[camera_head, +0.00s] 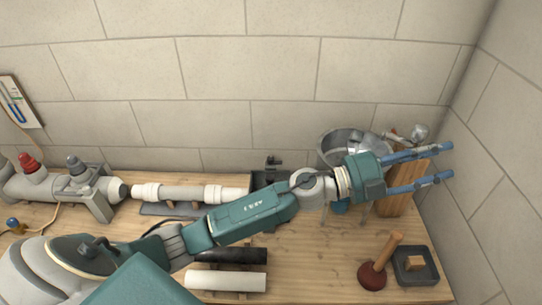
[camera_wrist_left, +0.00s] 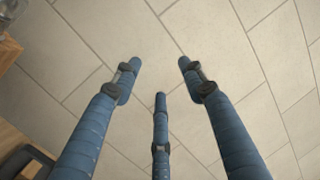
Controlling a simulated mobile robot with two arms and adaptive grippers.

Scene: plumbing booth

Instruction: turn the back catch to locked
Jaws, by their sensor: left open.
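My left gripper (camera_head: 448,160) is open and empty, with its blue fingers pointing right in front of the side wall at the right end of the bench. In the left wrist view its fingers (camera_wrist_left: 160,72) are spread, with only tiled wall between them. No part is clearly recognizable as the back catch. A small black upright fitting (camera_head: 272,163) stands at the back of the bench, behind my left arm and well away from the fingers. My arm hides part of the dark piece below it. My right gripper is not in view.
A metal bucket (camera_head: 338,142) and a wooden block (camera_head: 395,203) stand near my left gripper. A plunger (camera_head: 372,275) and a dark tray (camera_head: 428,277) lie at front right. White pipe (camera_head: 190,192) runs along the back left, beside a grey valve unit with a red knob (camera_head: 27,161).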

